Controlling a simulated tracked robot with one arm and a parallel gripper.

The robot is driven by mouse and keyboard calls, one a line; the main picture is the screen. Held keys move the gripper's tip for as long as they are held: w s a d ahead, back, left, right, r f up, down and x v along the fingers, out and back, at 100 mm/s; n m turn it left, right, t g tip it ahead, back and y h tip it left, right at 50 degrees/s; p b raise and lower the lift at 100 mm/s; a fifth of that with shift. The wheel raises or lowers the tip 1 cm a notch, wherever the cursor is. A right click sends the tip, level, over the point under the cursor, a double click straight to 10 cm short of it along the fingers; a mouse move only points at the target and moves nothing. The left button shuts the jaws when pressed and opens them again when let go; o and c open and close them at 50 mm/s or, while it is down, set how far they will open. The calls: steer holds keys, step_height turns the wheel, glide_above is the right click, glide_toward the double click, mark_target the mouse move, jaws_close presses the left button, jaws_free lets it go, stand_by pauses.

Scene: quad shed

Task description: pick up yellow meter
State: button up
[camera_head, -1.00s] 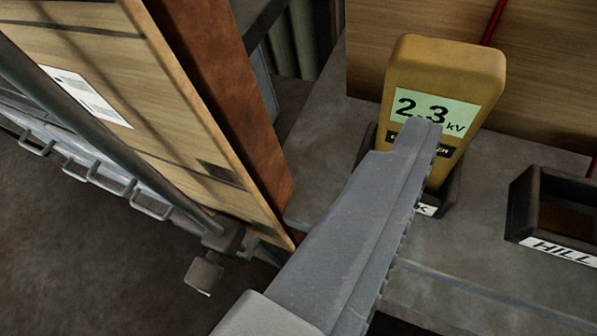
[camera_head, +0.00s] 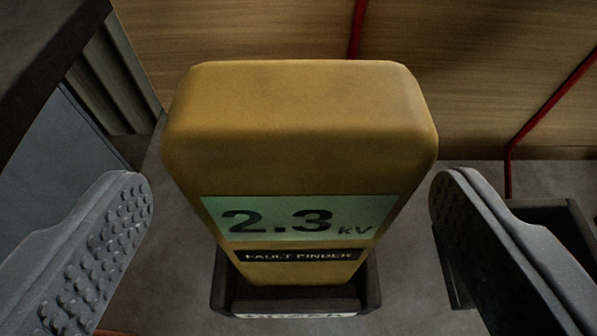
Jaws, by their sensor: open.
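The yellow meter (camera_head: 300,125) stands upright in the middle of the view, with a green display reading 2.3 kV and a black label reading FAULT FINDER. Its lower end sits in a small dark tray (camera_head: 222,287) with a white label on its front, mostly cut off from reading. My gripper (camera_head: 293,200) is open, with one studded finger on the left of the meter and one on the right. Gaps show between both fingers and the meter, so neither appears to touch it.
A second dark tray (camera_head: 565,215) is at the right, partly hidden behind my right finger. A wooden panel (camera_head: 250,30) stands behind the meter, with red cables (camera_head: 545,117) running down it. A grey cabinet (camera_head: 50,160) is at the left. The grey bench top (camera_head: 180,215) shows around the tray.

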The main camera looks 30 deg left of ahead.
steer(key=shift+b+x, duration=0.4)
steer(key=shift+x, duration=2.25)
steer(key=shift+w+d+r, duration=0.1)
steer(key=shift+d+r, duration=0.05)
steer(key=shift+r, duration=0.05)
steer(key=c, duration=1.3)
